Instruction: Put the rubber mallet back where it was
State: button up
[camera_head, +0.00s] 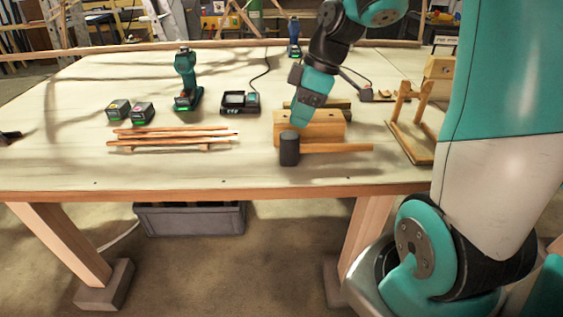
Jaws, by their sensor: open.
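The rubber mallet (289,152) is on the table near its front edge. Its dark head stands at the left and its pale wooden handle (345,148) points right, lying level. My gripper (299,122) reaches down from the upper right, with its tip just above and behind the mallet head. It is open, and nothing shows held in it. The fingers are small and partly merge with the head, so I cannot tell whether they touch it.
A wooden block (325,129) sits right behind the mallet, a wooden frame (418,153) to the right. Thin laths (170,138), battery packs (143,112), a drill (186,75) and a charger (240,106) are left or behind. The table's front left (60,165) is clear.

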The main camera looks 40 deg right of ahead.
jog(key=s+a+r+m+g, duration=0.1)
jog(key=s+a+r+m, duration=0.2)
jog(key=s+a, duration=1.4)
jog(key=a, duration=0.3)
jog(key=shift+a+r+g, duration=0.15)
jog(key=shift+a+g, duration=0.05)
jog(key=shift+g, duration=0.2)
